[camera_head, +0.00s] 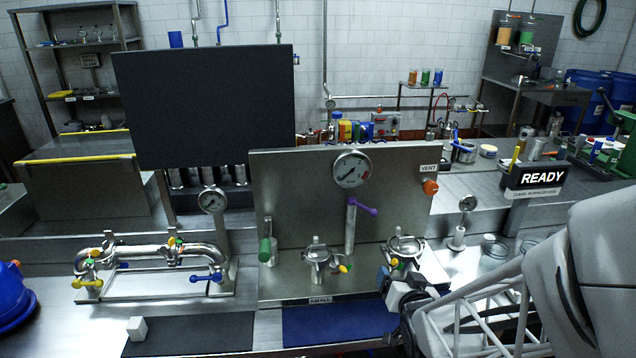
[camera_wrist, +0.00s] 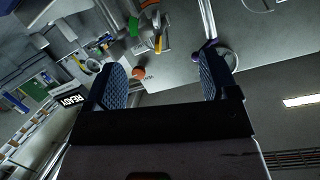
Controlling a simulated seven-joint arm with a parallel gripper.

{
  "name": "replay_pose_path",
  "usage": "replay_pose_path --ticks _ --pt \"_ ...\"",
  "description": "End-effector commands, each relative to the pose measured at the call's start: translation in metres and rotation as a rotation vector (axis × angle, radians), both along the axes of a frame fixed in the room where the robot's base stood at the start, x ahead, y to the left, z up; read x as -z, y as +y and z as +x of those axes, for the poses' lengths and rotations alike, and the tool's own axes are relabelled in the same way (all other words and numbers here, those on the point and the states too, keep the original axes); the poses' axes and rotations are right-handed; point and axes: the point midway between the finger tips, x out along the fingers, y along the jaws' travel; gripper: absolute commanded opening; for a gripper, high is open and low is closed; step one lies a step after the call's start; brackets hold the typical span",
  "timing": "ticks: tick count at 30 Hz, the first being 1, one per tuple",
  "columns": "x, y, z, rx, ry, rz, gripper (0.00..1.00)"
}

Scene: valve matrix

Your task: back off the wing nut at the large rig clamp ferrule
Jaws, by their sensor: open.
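Two round clamped ferrules stand on the steel rig in the head view. The right one, which looks larger (camera_head: 405,246), has a small yellow-green wing nut (camera_head: 394,264) at its front left. The left one (camera_head: 317,257) has a yellow-green wing nut (camera_head: 344,267) at its right. My gripper (camera_head: 399,277) is just below and in front of the right ferrule, partly covering its lower part. In the wrist view my gripper (camera_wrist: 164,80) is open, with nothing between its blue pads. I cannot tell whether a finger touches the wing nut; the wrist view does not clearly show it.
The rig's upright panel (camera_head: 290,190) carries a gauge (camera_head: 352,169), a purple lever (camera_head: 362,206) and an orange vent knob (camera_head: 430,187). A green handle (camera_head: 265,250) stands at left. A pipe loop (camera_head: 140,254) with yellow and blue handles lies further left. A blue mat (camera_head: 335,325) is clear.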

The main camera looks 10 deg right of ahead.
Motion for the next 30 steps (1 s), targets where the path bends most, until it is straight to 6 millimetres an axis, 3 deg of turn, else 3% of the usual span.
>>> replay_pose_path --ticks 14,30 --pt "-0.045 0.014 -0.025 -0.002 0.371 -0.092 0.80" --pt "-0.095 0.041 -0.101 -0.089 0.789 -0.165 0.80"
